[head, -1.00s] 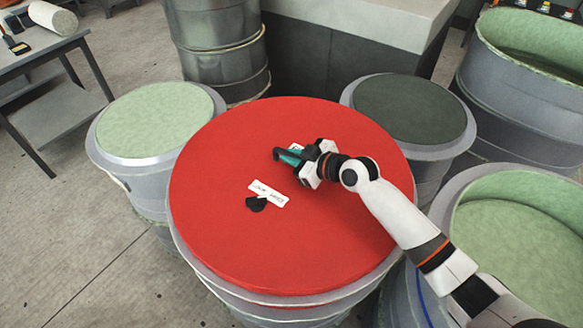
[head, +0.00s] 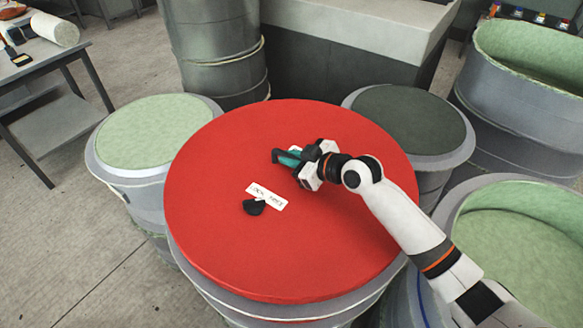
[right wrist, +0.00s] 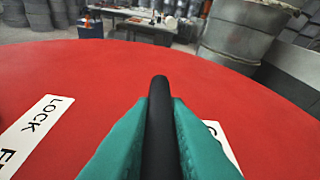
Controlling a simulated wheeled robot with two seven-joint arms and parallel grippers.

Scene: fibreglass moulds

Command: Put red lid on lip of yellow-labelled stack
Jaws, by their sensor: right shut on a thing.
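The large round red lid (head: 225,250) lies over a grey round stack (head: 275,308) in the middle of the head view. Grey lip shows below the lid at the lower right; I cannot tell whether the lid is seated on it. No yellow label shows. My right gripper (head: 284,158) is above the lid's middle, its teal fingers shut on a black bar-like handle (right wrist: 160,125) of the lid in the right wrist view. A white label (head: 266,196) with black print and a small black piece (head: 254,207) are on the lid. My left gripper is out of view.
A pale green-topped mould (head: 150,132) stands close at left, a dark-topped one (head: 412,122) at back right. Open green-lined moulds (head: 520,235) are at right. A metal drum (head: 215,45) and grey block (head: 340,50) stand behind. Floor is clear at lower left.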

